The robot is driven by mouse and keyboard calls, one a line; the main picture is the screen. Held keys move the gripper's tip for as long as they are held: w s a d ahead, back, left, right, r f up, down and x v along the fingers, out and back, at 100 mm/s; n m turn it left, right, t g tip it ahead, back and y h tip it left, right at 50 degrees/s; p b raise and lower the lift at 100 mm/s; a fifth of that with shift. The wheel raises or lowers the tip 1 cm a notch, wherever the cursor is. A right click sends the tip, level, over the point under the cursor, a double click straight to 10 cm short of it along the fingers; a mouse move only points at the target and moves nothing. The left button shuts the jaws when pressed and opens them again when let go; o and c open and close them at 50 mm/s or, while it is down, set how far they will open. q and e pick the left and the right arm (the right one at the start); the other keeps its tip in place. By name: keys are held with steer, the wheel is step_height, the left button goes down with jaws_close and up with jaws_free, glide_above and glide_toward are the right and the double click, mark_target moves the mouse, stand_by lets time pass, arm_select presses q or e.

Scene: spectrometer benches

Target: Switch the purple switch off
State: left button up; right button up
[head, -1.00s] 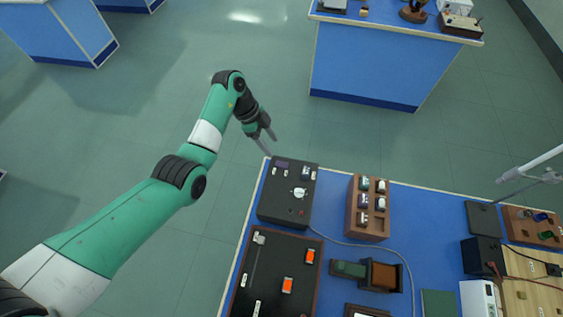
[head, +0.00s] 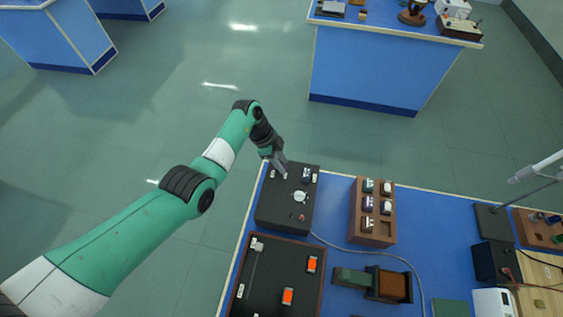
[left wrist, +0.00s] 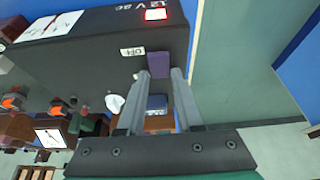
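The purple switch (left wrist: 158,64) sits on the face of a black box (head: 278,213) at the near bench's far left corner. In the left wrist view the switch lies between the tips of my left gripper (left wrist: 160,74), beside a white label reading "Off" (left wrist: 133,51). My left gripper (head: 282,167) is open, its fingers one on each side of the switch; contact cannot be told. In the head view the gripper hides the switch. My right gripper is not in view.
The box also bears a white knob (head: 300,197), a blue switch (left wrist: 157,103) and a lit red indicator (left wrist: 155,13). A wooden rack (head: 377,239) stands to its right, and a dark panel with orange switches (head: 262,292) lies nearer. Open floor lies left of the bench.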

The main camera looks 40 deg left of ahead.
arm_select(q)
jaws_close()
steer(key=shift+s+a+r+t+h+p, duration=0.25)
steer(key=shift+h+p, duration=0.25)
steer(key=shift+p, duration=0.25)
steer(key=shift+f+t+h, duration=0.15)
steer(key=shift+t+h, duration=0.1)
steer(key=shift+h, duration=0.15)
steer(key=shift+a+f+t+h, duration=0.1)
steer(key=shift+a+t+h, duration=0.05)
steer(key=shift+t+h, duration=0.45)
steer(key=o, duration=0.5)
jaws_free()
